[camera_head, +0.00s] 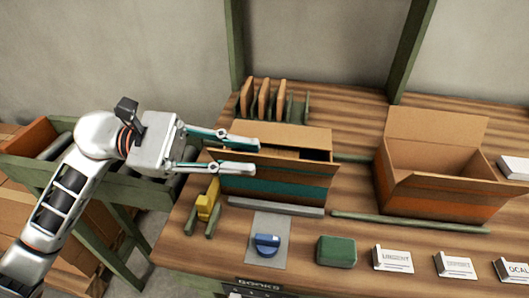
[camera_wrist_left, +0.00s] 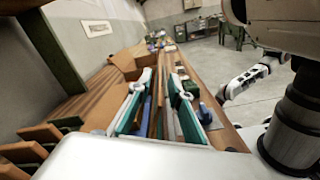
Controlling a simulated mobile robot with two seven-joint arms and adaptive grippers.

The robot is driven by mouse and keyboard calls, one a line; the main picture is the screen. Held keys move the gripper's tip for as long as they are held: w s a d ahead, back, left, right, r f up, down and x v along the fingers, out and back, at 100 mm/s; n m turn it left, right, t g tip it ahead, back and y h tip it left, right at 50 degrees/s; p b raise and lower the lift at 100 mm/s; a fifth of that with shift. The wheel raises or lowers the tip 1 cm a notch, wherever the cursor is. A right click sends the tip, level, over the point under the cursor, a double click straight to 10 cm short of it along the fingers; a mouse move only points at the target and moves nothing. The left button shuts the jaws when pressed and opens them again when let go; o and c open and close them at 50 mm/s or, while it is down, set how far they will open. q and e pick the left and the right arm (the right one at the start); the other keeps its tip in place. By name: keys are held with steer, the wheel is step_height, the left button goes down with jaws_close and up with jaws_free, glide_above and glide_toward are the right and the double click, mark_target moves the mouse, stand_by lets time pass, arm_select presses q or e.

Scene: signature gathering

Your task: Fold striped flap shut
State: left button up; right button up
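The cardboard box with a teal stripe (camera_head: 275,187) stands on the table, left of centre in the head view. A brown flap (camera_head: 300,136) stands at its back edge, and its top is partly open. I cannot tell which flap is the striped one. My left gripper (camera_head: 254,157) reaches in from the left, its two teal-and-white fingers apart over the box's left part. In the left wrist view the fingers (camera_wrist_left: 162,90) are spread, with brown and blue upright edges between them. They hide part of the box top. A white arm of mine shows at right there; its gripper is too small to read.
A larger open box (camera_head: 445,160) stands at right. Brown upright dividers (camera_head: 264,98) are behind the striped box. A yellow object (camera_head: 208,202), a blue-handled stamp (camera_head: 267,243), a green block (camera_head: 336,251) and white cards (camera_head: 393,259) lie in front. A green rail (camera_head: 410,223) crosses the table.

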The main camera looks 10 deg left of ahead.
mark_target(264, 158)
arm_select(q)
steer(key=shift+d+r, duration=0.1)
steer(key=shift+d, duration=1.15)
steer(key=shift+d+p, duration=0.3)
steer(key=shift+d, duration=0.45)
steer(key=shift+w, duration=0.1)
steer(key=shift+f, duration=0.2)
jaws_close()
